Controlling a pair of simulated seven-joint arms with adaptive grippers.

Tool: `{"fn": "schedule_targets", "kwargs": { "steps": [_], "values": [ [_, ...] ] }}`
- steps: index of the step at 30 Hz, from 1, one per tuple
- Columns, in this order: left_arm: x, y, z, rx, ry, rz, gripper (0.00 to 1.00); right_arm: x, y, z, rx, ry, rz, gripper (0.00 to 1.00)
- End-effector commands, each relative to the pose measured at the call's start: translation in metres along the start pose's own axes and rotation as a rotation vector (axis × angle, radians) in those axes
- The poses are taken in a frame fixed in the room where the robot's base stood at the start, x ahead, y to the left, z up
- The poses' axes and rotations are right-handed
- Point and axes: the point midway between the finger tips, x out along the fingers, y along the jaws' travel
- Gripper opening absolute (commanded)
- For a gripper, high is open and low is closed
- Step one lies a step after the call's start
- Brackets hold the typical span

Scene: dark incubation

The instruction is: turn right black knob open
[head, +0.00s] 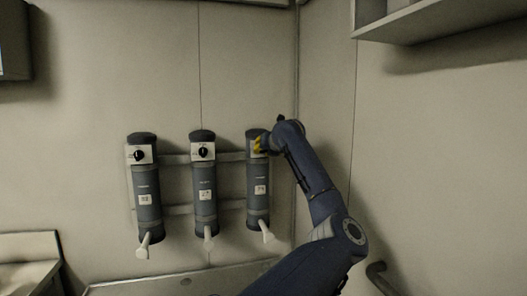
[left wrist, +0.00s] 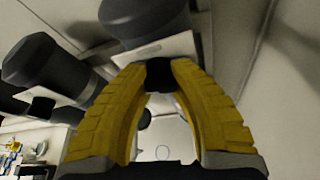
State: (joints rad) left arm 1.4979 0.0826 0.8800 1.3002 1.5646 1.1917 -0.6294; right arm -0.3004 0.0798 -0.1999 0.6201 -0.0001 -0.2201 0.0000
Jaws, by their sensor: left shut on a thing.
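Three dark grey cylinders hang side by side on the wall, each with a white plate near its top. The right cylinder (head: 258,205) has its plate and knob mostly covered by my left gripper (head: 258,145). In the left wrist view, the gripper's yellow fingers (left wrist: 162,75) are closed around the right black knob (left wrist: 160,76), in front of the white plate (left wrist: 125,57). How far the knob is turned cannot be made out. The middle black knob (head: 204,152) and the left black knob (head: 139,155) are uncovered. My right gripper is not in view.
Horizontal rails (head: 176,159) run behind the cylinders. White spouts (head: 267,232) stick out at their bottoms. A wall corner is close on the right, with a shelf (head: 430,22) high up. A counter (head: 28,245) is at lower left.

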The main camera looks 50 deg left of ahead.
Motion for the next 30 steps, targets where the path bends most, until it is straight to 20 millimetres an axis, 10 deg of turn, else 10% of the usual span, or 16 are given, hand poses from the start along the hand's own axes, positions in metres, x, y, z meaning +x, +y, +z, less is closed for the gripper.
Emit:
{"fn": "schedule_targets", "kwargs": {
  "steps": [30],
  "values": [
    [0.0044, -0.0014, -0.0084, -0.262, 0.016, -0.107, 0.0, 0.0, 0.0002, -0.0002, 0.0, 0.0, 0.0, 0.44]
  ]
}}
